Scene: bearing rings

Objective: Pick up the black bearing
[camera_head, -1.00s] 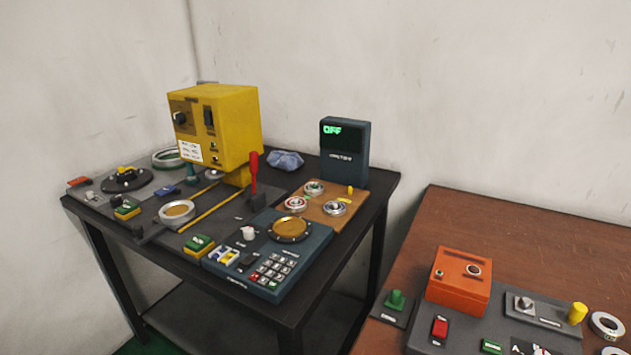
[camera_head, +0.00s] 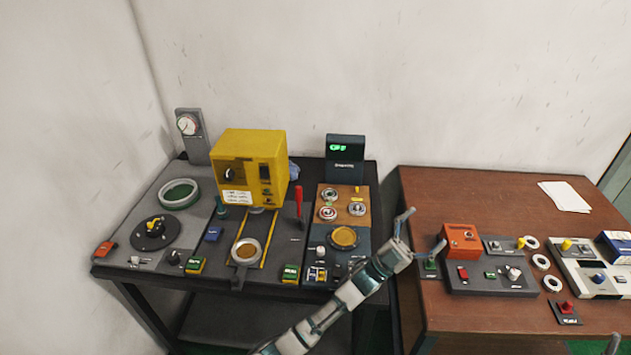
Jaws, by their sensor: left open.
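Three small bearing rings sit on a wooden board on the left, black table. The one with the dark centre (camera_head: 357,209), at the board's right, looks like the black bearing. A red-centred ring (camera_head: 327,213) lies to its left and a greenish ring (camera_head: 329,193) lies behind.
A yellow machine (camera_head: 250,165) and a dark display box (camera_head: 345,158) stand at the back of the left table. A red lever (camera_head: 299,203) rises left of the board. The brown table (camera_head: 420,190) on the right holds an orange box (camera_head: 461,240), panels and white rings.

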